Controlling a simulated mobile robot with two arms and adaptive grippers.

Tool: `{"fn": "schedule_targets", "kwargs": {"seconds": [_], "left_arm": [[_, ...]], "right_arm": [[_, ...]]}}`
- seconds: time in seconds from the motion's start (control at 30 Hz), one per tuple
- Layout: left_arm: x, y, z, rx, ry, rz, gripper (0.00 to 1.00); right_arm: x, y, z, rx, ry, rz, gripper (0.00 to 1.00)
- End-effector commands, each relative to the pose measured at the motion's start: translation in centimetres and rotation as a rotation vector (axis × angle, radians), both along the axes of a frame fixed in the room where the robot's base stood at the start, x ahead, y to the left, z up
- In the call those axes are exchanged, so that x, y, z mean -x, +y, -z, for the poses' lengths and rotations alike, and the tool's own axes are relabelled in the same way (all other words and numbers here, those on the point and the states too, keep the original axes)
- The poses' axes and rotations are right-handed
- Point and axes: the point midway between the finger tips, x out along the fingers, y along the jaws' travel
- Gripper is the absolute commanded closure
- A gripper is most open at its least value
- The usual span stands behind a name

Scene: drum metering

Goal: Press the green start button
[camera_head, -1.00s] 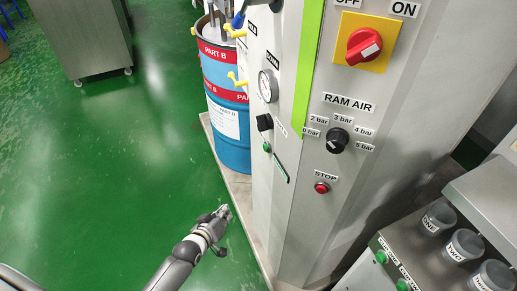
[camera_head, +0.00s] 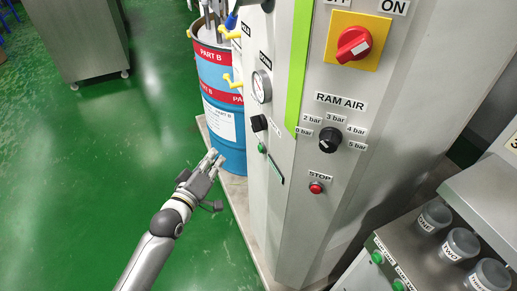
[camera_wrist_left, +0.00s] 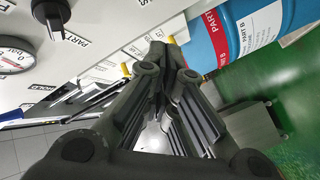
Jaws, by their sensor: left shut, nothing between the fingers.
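A small green button (camera_head: 262,148) sits on the narrow left side face of the grey cabinet (camera_head: 340,90), below a black knob (camera_head: 258,123). Its label is too small to read. Two more green buttons (camera_head: 377,257) (camera_head: 398,284) are on the low panel at the lower right. My left gripper (camera_head: 215,157) is shut and empty, left of the cabinet and apart from the green button, in front of the blue drum. In the left wrist view its closed fingers (camera_wrist_left: 162,60) point towards the cabinet face and drum; no green button is clearly visible there. My right gripper is not in view.
A red STOP button (camera_head: 316,188), the RAM AIR knob (camera_head: 329,140) and a red rotary switch (camera_head: 354,44) are on the cabinet front. A gauge (camera_head: 262,86) and yellow handles are on its side. The blue drum (camera_head: 228,140) stands behind. Green floor (camera_head: 90,180) lies open at left.

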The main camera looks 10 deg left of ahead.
Motion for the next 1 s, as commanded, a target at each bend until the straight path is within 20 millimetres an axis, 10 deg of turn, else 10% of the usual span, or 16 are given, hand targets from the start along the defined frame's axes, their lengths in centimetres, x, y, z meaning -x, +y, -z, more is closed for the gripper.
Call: {"fn": "schedule_targets", "kwargs": {"seconds": [1.0], "left_arm": [[-4.9,-7.3,0.1,-0.001,0.001,0.0,1.0]], "right_arm": [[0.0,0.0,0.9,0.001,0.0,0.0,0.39]]}}
